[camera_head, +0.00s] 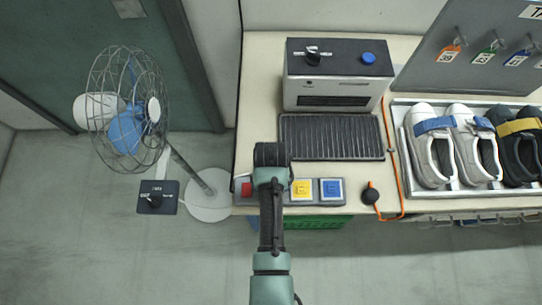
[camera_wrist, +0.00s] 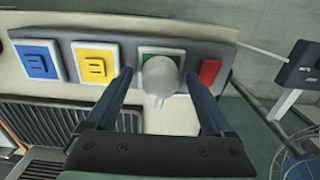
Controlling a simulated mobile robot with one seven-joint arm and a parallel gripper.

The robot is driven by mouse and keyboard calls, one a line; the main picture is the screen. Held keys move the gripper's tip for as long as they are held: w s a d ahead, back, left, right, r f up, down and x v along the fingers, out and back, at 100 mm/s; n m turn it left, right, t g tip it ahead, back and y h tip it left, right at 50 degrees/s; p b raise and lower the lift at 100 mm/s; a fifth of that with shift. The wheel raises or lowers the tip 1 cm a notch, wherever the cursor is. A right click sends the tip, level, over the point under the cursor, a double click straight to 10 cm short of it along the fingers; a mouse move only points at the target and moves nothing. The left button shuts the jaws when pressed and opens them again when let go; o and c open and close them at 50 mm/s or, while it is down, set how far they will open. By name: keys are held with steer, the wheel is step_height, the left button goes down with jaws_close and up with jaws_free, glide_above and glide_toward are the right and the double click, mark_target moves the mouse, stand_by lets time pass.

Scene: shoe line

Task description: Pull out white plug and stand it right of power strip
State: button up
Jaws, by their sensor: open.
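The white plug (camera_wrist: 159,77) sits in the green socket (camera_wrist: 146,55) of the grey power strip (camera_wrist: 131,52) in the wrist view. My gripper (camera_wrist: 158,80) is open, with one finger on each side of the plug and a visible gap on both sides. In the head view the power strip (camera_head: 316,190) lies along the table's front edge. It shows a red switch, a yellow socket and a blue socket there. My gripper (camera_head: 271,160) covers the green socket, and the plug and fingertips are hidden in that view.
Right of the strip, a small bare patch of table (camera_head: 355,187) lies before a black knob (camera_head: 371,195) and an orange cord (camera_head: 401,190). A dark ribbed mat (camera_head: 331,138) lies behind the strip. A shoe tray (camera_head: 478,188) stands farther right, a fan (camera_head: 128,108) left.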

steer(key=shift+c, duration=0.3)
jaws_close()
stand_by(0.6)
steer(key=shift+r+p, duration=0.15)
steer(key=shift+p, duration=0.15)
steer(key=shift+r+p, duration=2.9)
steer(key=shift+p, duration=0.1)
